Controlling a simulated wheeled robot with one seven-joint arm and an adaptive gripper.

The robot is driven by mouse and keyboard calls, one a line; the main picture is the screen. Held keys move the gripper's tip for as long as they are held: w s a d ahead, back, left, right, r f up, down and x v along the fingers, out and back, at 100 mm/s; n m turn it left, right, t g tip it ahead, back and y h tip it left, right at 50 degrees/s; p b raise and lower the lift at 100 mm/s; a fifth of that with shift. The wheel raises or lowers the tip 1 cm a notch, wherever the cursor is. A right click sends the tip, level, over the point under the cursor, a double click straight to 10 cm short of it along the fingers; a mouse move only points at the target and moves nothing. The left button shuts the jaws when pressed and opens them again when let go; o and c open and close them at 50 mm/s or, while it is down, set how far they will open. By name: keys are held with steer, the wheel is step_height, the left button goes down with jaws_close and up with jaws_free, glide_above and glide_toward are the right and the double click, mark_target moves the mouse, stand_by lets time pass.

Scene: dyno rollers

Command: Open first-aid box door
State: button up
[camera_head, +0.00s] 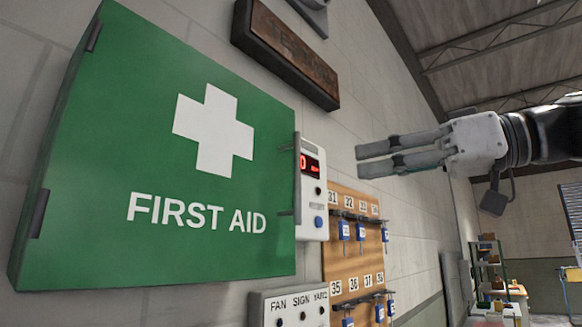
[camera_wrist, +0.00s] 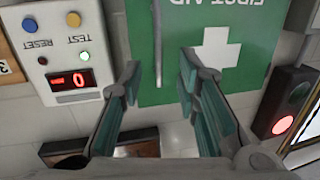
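The green first-aid box (camera_head: 120,130) hangs on the wall at the left of the head view, its door shut. Two dark hinges show on its left edge. A thin vertical bar handle (camera_head: 297,180) runs along the door's right edge. My gripper (camera_head: 358,161) is to the right of the handle, apart from it, fingers pointing left. In the wrist view, the box (camera_wrist: 240,75) appears upside down, and the handle (camera_wrist: 157,40) shows in the gap between my gripper's fingers (camera_wrist: 160,72). The fingers are open and empty.
A white control unit (camera_head: 312,195) with a red display is just right of the handle. A wooden key board (camera_head: 355,250) hangs beyond it, a brown sign (camera_head: 285,52) above. A switch box (camera_head: 290,305) sits below. Open room lies at the right.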

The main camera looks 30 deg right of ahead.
mark_target(298, 168)
steer(key=x, duration=0.4)
steer(key=r+p+x, duration=0.1)
steer(key=x, duration=0.3)
steer(key=p+x, duration=0.1)
steer(key=x, duration=0.3)
steer(key=shift+w+r, duration=0.4)
steer(key=shift+w, duration=0.05)
jaws_close()
